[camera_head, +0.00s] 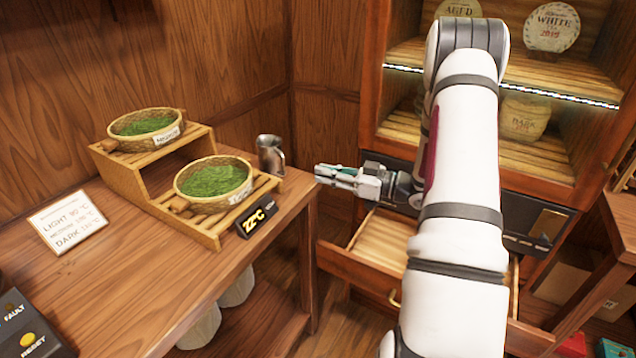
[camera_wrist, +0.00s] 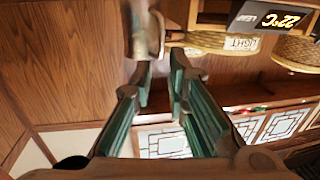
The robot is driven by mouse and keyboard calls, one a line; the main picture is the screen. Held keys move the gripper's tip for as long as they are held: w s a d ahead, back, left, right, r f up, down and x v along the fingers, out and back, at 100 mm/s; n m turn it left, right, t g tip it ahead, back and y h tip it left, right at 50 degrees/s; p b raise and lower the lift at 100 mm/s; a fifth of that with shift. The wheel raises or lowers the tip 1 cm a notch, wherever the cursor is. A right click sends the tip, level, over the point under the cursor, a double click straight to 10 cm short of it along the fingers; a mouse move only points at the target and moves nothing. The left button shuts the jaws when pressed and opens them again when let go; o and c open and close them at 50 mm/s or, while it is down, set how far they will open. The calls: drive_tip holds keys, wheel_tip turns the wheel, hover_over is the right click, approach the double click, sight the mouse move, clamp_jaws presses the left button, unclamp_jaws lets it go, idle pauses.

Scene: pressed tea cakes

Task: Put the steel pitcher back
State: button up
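The steel pitcher (camera_head: 270,155) stands upright at the far right corner of the wooden table, beside the stepped stand. In the wrist view the pitcher (camera_wrist: 146,38) appears upside down, just beyond the fingertips. My gripper (camera_head: 322,174) is to the right of the pitcher in the head view, pointing toward it with a gap between. In the wrist view my gripper (camera_wrist: 160,68) has its green-padded fingers apart, with nothing between the tips.
A stepped wooden stand (camera_head: 216,238) holds two baskets of green tea (camera_head: 213,181). A 22°C display (camera_head: 256,216) stands at the table edge. An open drawer (camera_head: 384,240) sits beneath the cabinet, below my gripper. A sign (camera_head: 68,222) lies on the table.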

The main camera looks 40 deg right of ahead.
drive_tip(key=w+r+m+g+h, duration=0.1)
drive_tip(key=w+r+h, duration=0.6)
drive_tip(key=r+h, duration=0.15)
drive_tip(key=s+a+r+m+g+h, duration=0.35)
drive_tip(key=s+r+h, duration=0.2)
drive_tip(key=r, duration=0.25)
drive_tip(key=s+a+g+y, duration=0.1)
drive_tip(key=s+a+g, duration=0.1)
drive_tip(key=s+a, duration=0.5)
drive_tip(key=s+a+f+m+g+y, duration=0.1)
drive_tip(key=s+a, duration=0.6)
drive_tip(key=s, duration=0.8)
drive_tip(key=s+a+f+m+g+y, duration=0.1)
drive_tip(key=s+a+g, duration=0.4)
drive_tip(key=s, duration=0.5)
drive_tip(key=shift+s+a+f+y, duration=0.15)
drive_tip(key=shift+s+a+y, duration=0.25)
drive_tip(key=shift+a+y, duration=0.65)
drive_tip(key=shift+a, duration=0.1)
